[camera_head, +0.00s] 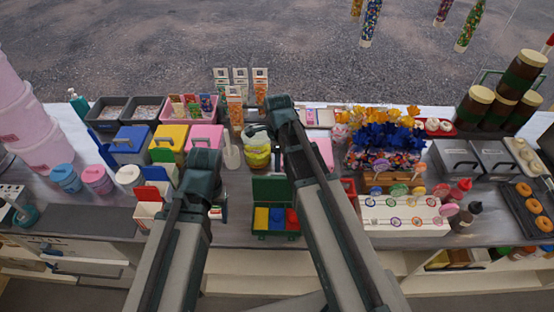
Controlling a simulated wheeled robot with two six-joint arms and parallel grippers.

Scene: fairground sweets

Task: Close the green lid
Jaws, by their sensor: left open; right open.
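A small green box (276,234) stands near the table's front edge, between my two arms. Its green lid (272,188) is open and stands up at the back of the box. Inside are a yellow block, a blue block and a red block side by side. My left gripper (204,158) is to the left of the box and beyond it, and its fingertips are hard to make out. My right gripper (257,132) is open, farther back over the table and beyond the lid, near a yellow tub. My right forearm passes close to the box's right side.
Yellow (172,137) and pink (205,136) bins stand behind the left gripper. A white lollipop stand (405,222) is at the right. Card packets stand at the back.

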